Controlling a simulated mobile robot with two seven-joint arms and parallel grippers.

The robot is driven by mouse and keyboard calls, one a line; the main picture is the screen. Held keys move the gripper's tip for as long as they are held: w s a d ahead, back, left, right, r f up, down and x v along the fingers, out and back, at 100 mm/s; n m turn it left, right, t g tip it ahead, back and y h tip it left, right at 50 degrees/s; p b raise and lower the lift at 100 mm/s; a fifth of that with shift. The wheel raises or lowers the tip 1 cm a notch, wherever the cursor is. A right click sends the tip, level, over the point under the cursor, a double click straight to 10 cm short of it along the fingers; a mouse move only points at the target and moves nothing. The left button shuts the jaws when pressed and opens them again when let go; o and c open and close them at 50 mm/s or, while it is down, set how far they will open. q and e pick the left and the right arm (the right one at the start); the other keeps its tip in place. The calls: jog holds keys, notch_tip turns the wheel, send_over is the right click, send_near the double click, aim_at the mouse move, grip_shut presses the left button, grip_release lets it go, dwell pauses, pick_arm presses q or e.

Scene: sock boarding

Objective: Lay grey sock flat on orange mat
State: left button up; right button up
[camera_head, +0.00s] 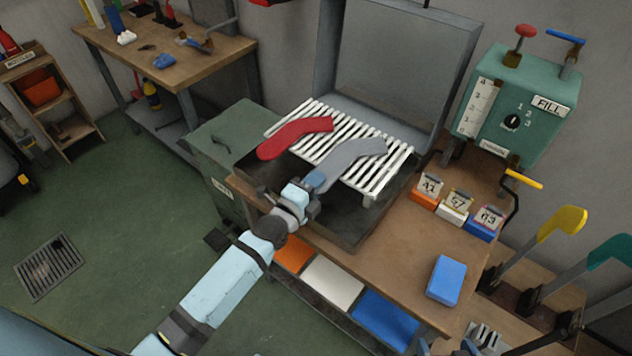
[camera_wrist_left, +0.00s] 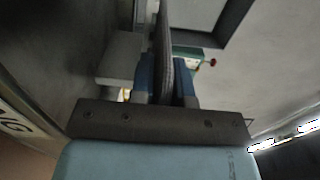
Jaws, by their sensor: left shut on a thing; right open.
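The grey sock (camera_head: 352,160) lies across the white slatted rack (camera_head: 290,122), one end reaching the rack's front edge. My left gripper (camera_head: 312,188) is shut on that near end. In the left wrist view the sock (camera_wrist_left: 163,45) shows as a thin grey strip between the blue fingers (camera_wrist_left: 163,82). A flat orange patch (camera_head: 292,254), which looks like the orange mat, lies low at the table's front left, partly behind my left arm. My right gripper (camera_head: 447,348) is open at the bottom edge, mostly cut off.
A red sock (camera_head: 295,137) lies on the rack left of the grey one. White (camera_head: 332,283) and blue (camera_head: 385,318) patches lie beside the orange one. Numbered blocks (camera_head: 455,208) and a blue block (camera_head: 446,280) stand on the tabletop. A raised grey lid (camera_head: 400,65) stands behind the rack.

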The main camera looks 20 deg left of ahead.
pick_arm(q)
jog(key=shift+r+p, duration=2.45)
jog(key=shift+r, duration=0.1)
